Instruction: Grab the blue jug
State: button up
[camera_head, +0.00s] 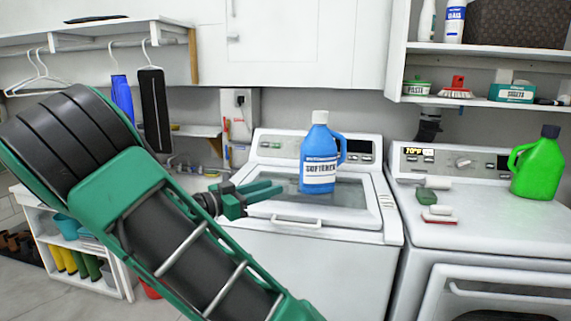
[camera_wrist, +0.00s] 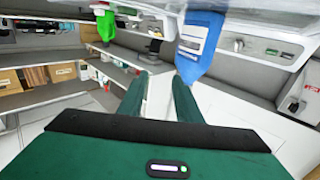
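The blue jug (camera_head: 319,158) has a white cap and a white label reading "SOFTENER". It stands upright on the lid of the left white washing machine (camera_head: 310,237), with its handle to the right. My gripper (camera_head: 272,187) is to the left of the jug, low beside its lower part, with the fingers pointing toward it. The fingers are apart and empty. In the wrist view, which looks upside down, the jug (camera_wrist: 201,40) is ahead of the spread fingers (camera_wrist: 161,82), in line with the right-hand one. It appears clear of the fingers.
A cabinet (camera_head: 290,45) is above the left machine. Hangers (camera_head: 38,80) hang at left. The lid around the blue jug is clear.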

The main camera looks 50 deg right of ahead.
aim_at(319, 163)
jog(key=i, duration=1.2)
jog(key=z, duration=1)
